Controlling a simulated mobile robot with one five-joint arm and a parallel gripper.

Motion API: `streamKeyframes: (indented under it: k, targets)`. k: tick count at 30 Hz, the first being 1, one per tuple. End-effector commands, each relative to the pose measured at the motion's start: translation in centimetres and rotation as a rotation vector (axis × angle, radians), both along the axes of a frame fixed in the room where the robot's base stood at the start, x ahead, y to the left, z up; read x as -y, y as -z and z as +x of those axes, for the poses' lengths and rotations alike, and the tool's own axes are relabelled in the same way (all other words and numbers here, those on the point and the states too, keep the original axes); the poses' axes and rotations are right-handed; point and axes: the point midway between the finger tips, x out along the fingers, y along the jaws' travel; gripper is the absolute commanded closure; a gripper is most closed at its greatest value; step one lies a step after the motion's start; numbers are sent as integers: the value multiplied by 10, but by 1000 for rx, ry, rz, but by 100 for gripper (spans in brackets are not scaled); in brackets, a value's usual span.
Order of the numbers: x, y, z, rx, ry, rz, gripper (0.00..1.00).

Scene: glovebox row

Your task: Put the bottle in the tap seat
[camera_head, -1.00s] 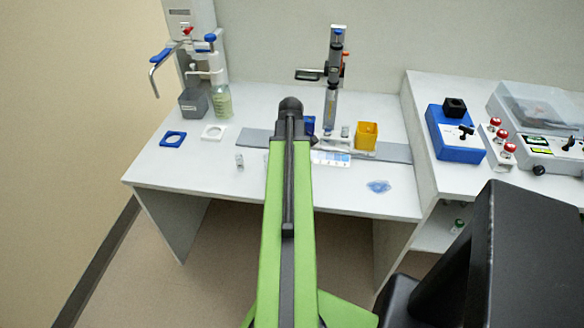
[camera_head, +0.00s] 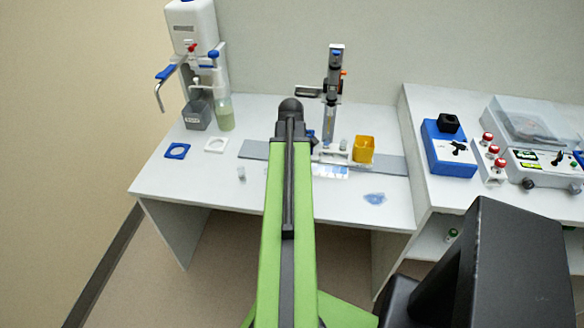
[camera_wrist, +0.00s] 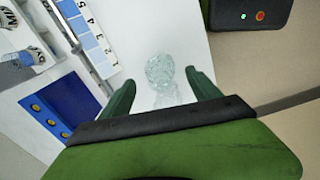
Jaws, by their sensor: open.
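A small clear bottle-like piece (camera_head: 241,173) stands on the white bench, left of my arm, in the head view. A bottle with pale green liquid (camera_head: 224,112) stands under the wall dispenser (camera_head: 193,40). A blue square ring (camera_head: 176,151) and a white one (camera_head: 215,145) lie in front; I cannot tell which part is the tap seat. In the wrist view my gripper (camera_wrist: 160,86) is open, its dark green fingers apart. A clear, crumpled-looking patch (camera_wrist: 160,70) shows between and beyond them. My gripper is hidden behind my arm in the head view.
A grey box (camera_head: 197,113) sits beside the green-liquid bottle. A bluish clear patch (camera_head: 374,198) lies front right. Blue control box (camera_head: 447,150) stands right. The bench's front left is clear.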

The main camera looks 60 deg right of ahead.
Motion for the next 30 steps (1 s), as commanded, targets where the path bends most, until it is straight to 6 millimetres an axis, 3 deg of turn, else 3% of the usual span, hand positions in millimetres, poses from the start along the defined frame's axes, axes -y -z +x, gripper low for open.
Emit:
streamKeyframes:
  k: [1,7,19,21,23,26,30]
  targets:
    - [0,-25,0,0,0,0,28]
    - [0,-58,0,0,1,0,28]
    - [0,-60,-1,0,1,0,28]
    - [-5,-60,7,0,1,0,28]
    - [-18,-60,26,0,1,0,28]
    - [-64,-60,85,0,8,0,28]
    - [-168,-60,175,0,35,0,28]
